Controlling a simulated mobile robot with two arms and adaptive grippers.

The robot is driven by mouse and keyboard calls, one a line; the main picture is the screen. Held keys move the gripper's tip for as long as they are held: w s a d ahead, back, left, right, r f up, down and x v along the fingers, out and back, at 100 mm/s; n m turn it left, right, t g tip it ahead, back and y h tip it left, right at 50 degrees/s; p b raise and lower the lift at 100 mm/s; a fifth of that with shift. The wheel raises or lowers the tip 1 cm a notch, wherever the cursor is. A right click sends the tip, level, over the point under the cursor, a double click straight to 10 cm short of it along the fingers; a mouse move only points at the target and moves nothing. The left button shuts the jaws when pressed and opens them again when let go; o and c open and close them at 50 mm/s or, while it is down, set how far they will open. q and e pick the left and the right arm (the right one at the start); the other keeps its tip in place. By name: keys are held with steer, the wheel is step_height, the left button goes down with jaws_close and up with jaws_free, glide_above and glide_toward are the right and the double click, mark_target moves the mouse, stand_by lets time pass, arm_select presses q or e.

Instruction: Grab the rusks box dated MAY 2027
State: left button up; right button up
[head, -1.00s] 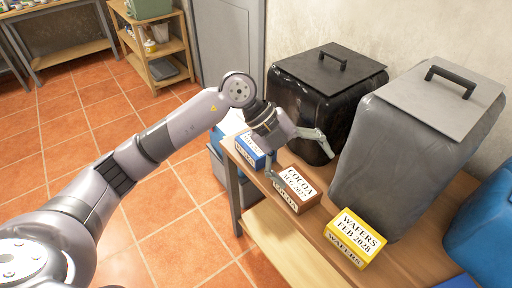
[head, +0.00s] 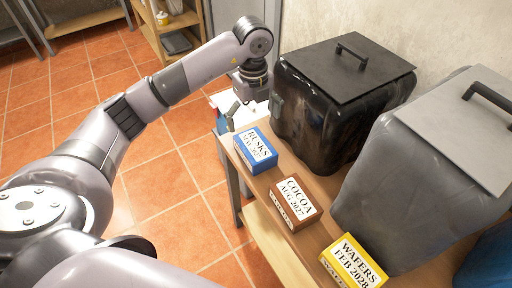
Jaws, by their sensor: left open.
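The blue rusks box (head: 256,150) with a white top label reading RUSKS and MAY 2027 lies on the wooden table near its left end. My left gripper (head: 252,113) is open and empty, just behind the rusks box in the picture, with its fingers spread. The box appears to be outside the fingers. I cannot tell how high the fingertips are above the table. My right gripper is not in view.
A brown cocoa box (head: 297,200), AUG 2027, and a yellow wafers box (head: 353,263), FEB 2028, stand along the table's front edge. A black lidded bin (head: 325,115) and a grey lidded bin (head: 410,190) stand behind them. Shelves (head: 172,28) stand at the back.

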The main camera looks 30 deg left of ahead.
mark_target(255, 144)
arm_select(q)
step_height(255, 144, down, 4)
steer(key=shift+w, duration=0.1)
step_height(255, 144, down, 3)
steer(key=shift+f+p, duration=0.1)
steer(key=shift+p, duration=0.2)
steer(key=f, duration=0.3)
steer(key=shift+w+f+p, duration=0.3)
steer(key=shift+p, duration=0.05)
steer(key=shift+f, duration=0.6)
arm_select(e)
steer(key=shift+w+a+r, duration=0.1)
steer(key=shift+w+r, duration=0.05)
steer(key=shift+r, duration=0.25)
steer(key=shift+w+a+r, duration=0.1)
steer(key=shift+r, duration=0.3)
arm_select(q)
steer(key=shift+c, duration=0.4)
steer(key=c, duration=1.4)
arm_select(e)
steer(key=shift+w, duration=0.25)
